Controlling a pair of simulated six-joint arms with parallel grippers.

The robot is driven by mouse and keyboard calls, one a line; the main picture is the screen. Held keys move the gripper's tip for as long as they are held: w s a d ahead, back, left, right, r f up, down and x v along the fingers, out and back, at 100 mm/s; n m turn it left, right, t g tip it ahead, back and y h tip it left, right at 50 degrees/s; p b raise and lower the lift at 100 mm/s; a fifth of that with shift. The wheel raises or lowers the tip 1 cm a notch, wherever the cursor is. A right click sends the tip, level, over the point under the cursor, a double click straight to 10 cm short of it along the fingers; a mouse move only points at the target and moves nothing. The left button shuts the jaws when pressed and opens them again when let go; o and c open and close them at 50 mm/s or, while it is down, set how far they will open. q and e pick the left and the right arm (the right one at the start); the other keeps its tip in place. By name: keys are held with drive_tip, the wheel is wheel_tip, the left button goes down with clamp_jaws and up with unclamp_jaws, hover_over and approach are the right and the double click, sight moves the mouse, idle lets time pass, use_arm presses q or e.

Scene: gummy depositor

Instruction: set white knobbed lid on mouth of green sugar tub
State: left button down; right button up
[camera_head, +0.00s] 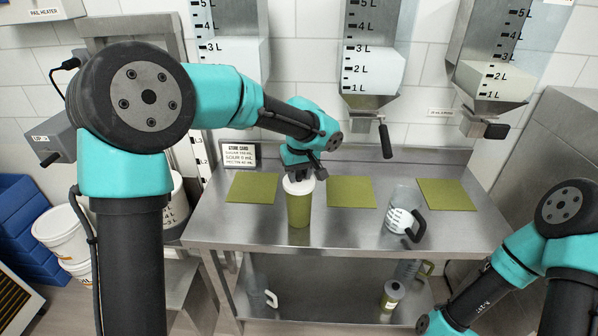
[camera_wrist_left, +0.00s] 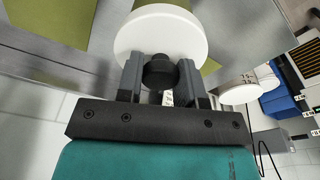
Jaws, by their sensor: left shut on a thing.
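The green sugar tub (camera_head: 299,213) stands upright on the steel table, in front of the gap between two green mats. The white lid (camera_head: 298,187) is over its mouth and looks level; no gap shows between them. My left gripper (camera_head: 301,173) is above it, pointing down. In the left wrist view, the gripper's fingers (camera_wrist_left: 160,75) are shut on the dark knob (camera_wrist_left: 159,65) of the lid (camera_wrist_left: 150,35), with the green tub (camera_wrist_left: 163,4) beyond. Whether the lid is fully seated cannot be told.
Green mats (camera_head: 252,188) (camera_head: 351,191) (camera_head: 446,194) lie along the table's back. A clear pitcher (camera_head: 401,212) with a dark handle stands to the right. Hoppers (camera_head: 374,70) with levers hang above. A card (camera_head: 239,155) stands at the back left. The table's front is mostly clear.

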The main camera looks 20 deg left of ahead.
sight(302, 185)
use_arm(q)
drive_tip(key=c, duration=0.7)
unclamp_jaws()
drive_tip(key=shift+r, duration=0.15)
drive_tip(key=r, duration=0.5)
drive_tip(key=s+r, duration=0.1)
drive_tip(key=r, duration=0.5)
drive_tip(key=d+r, duration=0.1)
drive_tip(key=r, duration=0.5)
drive_tip(key=shift+s+d, duration=0.1)
drive_tip(key=shift+s, duration=0.25)
